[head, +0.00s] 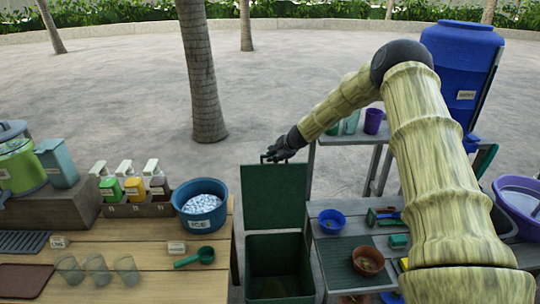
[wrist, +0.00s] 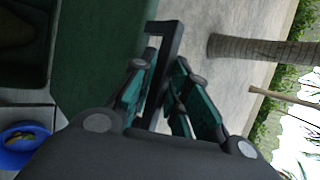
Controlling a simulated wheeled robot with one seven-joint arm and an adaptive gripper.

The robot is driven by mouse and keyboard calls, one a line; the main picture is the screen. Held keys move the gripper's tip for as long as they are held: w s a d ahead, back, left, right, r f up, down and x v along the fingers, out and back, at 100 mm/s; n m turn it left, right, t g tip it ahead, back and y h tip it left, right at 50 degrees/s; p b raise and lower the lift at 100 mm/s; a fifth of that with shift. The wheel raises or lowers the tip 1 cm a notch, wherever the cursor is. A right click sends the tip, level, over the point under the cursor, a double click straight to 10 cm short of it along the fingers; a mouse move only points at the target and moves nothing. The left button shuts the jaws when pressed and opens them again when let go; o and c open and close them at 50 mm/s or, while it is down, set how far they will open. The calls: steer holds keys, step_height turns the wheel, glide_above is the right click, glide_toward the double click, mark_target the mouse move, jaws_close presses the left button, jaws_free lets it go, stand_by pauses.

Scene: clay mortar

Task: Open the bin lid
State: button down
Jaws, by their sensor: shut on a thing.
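The dark green bin (head: 250,241) stands on the ground in the gap between the two tables, and I can see down into its dim inside. Its green lid (head: 275,200) stands upright at the bin's far edge, so the bin is open. My gripper (head: 270,155) is at the lid's top edge. In the wrist view the lid (wrist: 95,60) is at upper left, and its dark bar handle (wrist: 168,40) runs down between the fingers of my gripper (wrist: 163,85). The fingers are shut on the handle, and their exact contact points are partly hidden.
The left wooden table (head: 130,250) holds a blue ice tub (head: 200,207), a green scoop (head: 195,258) and several glasses. The right table has a blue bowl (head: 332,220) and a brown bowl (head: 368,261). A tree trunk (head: 205,80) rises behind. The paving beyond is clear.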

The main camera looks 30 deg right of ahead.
steer(key=shift+f, duration=0.45)
steer(key=c, duration=1.5)
jaws_free()
steer(key=shift+w+f, duration=0.1)
steer(key=shift+w, duration=0.05)
steer(key=shift+d+r, duration=0.1)
steer(key=shift+r, duration=0.2)
steer(key=shift+v, duration=5.9)
steer(key=shift+d, duration=0.1)
